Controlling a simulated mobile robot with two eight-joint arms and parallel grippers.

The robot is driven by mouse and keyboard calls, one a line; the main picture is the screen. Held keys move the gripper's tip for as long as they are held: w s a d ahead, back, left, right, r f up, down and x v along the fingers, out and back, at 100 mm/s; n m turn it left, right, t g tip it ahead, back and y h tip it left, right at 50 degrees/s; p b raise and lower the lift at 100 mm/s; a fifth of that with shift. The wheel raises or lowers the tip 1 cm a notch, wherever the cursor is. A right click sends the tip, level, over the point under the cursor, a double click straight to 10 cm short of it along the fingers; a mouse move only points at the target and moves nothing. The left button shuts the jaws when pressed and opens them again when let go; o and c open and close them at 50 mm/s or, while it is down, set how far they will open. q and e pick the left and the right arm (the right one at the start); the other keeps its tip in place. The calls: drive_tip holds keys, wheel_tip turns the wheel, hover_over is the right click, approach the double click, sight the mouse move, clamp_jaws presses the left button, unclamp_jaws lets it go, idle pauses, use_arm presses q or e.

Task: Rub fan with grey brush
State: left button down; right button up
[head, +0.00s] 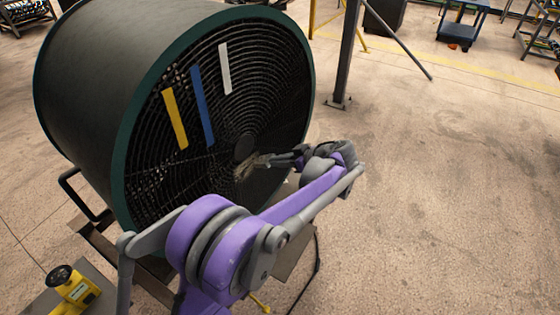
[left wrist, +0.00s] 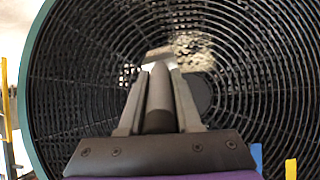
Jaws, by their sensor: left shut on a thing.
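The fan (head: 80,75) is a large dark drum with a green rim and a black ring grille, tilted in the head view. Its grille also fills the left wrist view (left wrist: 75,75). My left gripper (head: 284,160) is in front of the grille, just right of and below the hub. It is shut on the handle of the grey brush (head: 248,167). The bristles are at or very close to the grille; contact is unclear. My right gripper is not seen.
Yellow (head: 175,118), blue (head: 203,105) and white (head: 224,68) strips lie on the grille's upper part. A yellow-and-black device (head: 75,287) sits at bottom left. A dark post (head: 346,55) stands behind the fan. The floor at right (head: 450,190) is clear.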

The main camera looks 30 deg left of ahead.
use_arm(q)
drive_tip(key=s+a, duration=0.2)
drive_tip(key=s, duration=0.6)
drive_tip(key=shift+s, duration=0.4)
idle(0.4)
drive_tip(key=shift+d, duration=0.1)
drive_tip(key=shift+s+d, duration=0.2)
drive_tip(key=shift+d, duration=0.75)
drive_tip(key=shift+s+d, duration=0.2)
drive_tip(key=shift+d, duration=0.75)
drive_tip(key=shift+s+d, duration=0.2)
drive_tip(key=shift+d, duration=0.75)
drive_tip(key=shift+d, duration=0.15)
drive_tip(key=d, duration=0.2)
drive_tip(key=shift+s+d, duration=0.35)
drive_tip(key=shift+a, duration=0.1)
